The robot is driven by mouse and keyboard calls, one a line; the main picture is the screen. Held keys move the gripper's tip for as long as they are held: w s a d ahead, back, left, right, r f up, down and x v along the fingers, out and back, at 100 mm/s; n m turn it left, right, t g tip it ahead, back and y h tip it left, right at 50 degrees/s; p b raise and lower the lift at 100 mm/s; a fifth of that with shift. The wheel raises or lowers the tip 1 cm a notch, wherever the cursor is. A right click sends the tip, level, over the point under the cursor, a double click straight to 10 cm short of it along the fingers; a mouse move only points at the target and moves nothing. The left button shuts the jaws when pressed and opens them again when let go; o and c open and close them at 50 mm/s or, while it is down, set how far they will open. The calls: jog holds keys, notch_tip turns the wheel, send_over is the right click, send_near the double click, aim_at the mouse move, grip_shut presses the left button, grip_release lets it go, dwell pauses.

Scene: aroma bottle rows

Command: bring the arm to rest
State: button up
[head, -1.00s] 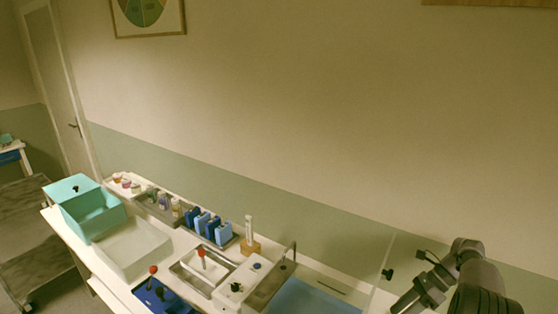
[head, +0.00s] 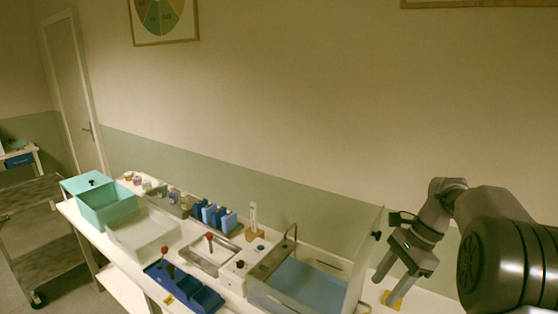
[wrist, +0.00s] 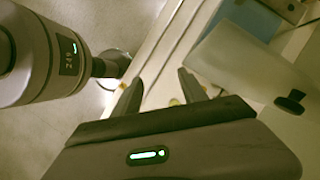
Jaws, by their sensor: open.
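My gripper (head: 383,287) is at the right of the head view, in front of the right part of the counter. Its two fingers are spread apart with nothing between them. In the wrist view my gripper (wrist: 160,90) also shows open and empty, its fingers pointing toward the counter edge and a yellow item beyond. The yellow item (head: 393,299) shows just beside the fingertips in the head view; I cannot tell how far below them it lies.
A clear panel with a black knob (head: 376,236) stands close left of my gripper, beside a blue-floored basin (head: 310,280). Further left are a sink (head: 208,256), blue holders (head: 213,217), a blue tray (head: 185,287), a white tray (head: 143,232) and a teal box (head: 105,207).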

jog(key=s+a+r+n+t+h+b, duration=0.2)
jog(key=s+a+r+n+b, duration=0.15)
jog(key=s+a, duration=0.4)
jog(key=s+a+f+n+t+b, duration=0.2)
jog(key=s+a+f+n+b, duration=0.1)
jog(key=s, duration=0.6)
jog(key=s+a+f+n+t+b, duration=0.2)
jog(key=s+a+f+n+b, duration=0.1)
jog(key=s, duration=0.6)
jog(key=shift+a+f+n+h, duration=0.3)
jog(key=shift+a+f+n, duration=0.25)
jog(key=shift+a+n, duration=0.45)
jog(key=shift+d, duration=0.2)
dwell(2.8)
